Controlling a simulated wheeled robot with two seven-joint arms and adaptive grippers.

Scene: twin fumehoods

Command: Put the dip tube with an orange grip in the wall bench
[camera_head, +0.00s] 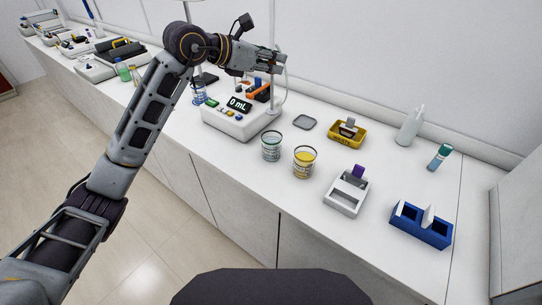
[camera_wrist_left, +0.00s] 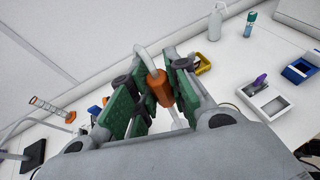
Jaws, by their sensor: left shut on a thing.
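My left gripper (camera_head: 278,64) is over the back of the wall bench, above and behind the white dispenser with a "0 mL" display (camera_head: 236,118). In the left wrist view its green-padded fingers are shut on the orange grip of the dip tube (camera_wrist_left: 158,88). A pale bent tube comes out of the grip at the top, and a paler length shows below it between the fingers. In the head view a pale tube (camera_head: 284,88) curves down from the gripper towards the dispenser; its lower end is hard to make out. My right gripper is not in view.
The wall bench (camera_head: 385,145) holds two beakers, a yellow (camera_head: 305,162) and a pale blue one (camera_head: 271,147), a yellow tray (camera_head: 346,132), a white holder (camera_head: 346,192), a blue rack (camera_head: 421,226) and a white bottle (camera_head: 410,125). Bare top lies between them.

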